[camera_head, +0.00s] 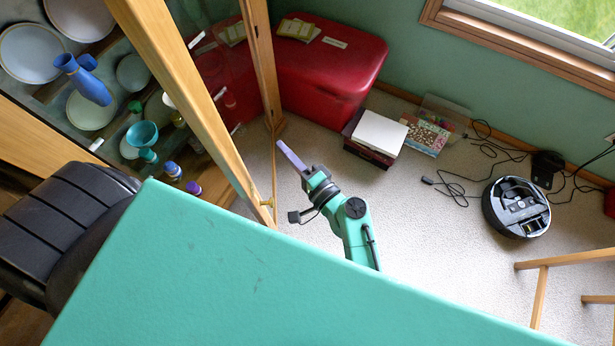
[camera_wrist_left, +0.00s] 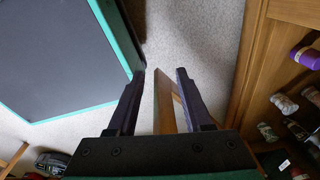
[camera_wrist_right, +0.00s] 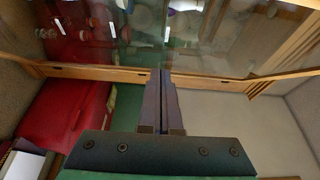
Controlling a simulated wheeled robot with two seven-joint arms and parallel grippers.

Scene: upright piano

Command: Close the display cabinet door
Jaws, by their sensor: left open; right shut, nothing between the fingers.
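The display cabinet (camera_head: 35,135) is at the left of the head view, with plates, a blue vase and bottles on its shelves. Its wood-framed glass door (camera_head: 170,75) stands open, out from the cabinet, with a small knob (camera_head: 267,202) low on the near stile. My right gripper (camera_head: 281,146) is shut and empty, close to the door's right side. In the right wrist view its fingers (camera_wrist_right: 160,75) point at the glass and wooden rail (camera_wrist_right: 105,74); contact is unclear. My left gripper (camera_wrist_left: 161,72) is open, beside a wooden cabinet part (camera_wrist_left: 245,75), and hidden in the head view.
A red chest (camera_head: 340,65) stands behind the door. A white box (camera_head: 380,132), books (camera_head: 427,135), cables and a robot vacuum (camera_head: 516,207) lie on the carpet. Wooden legs (camera_head: 540,295) stand at the lower right. The carpet right of my right arm is mostly clear.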

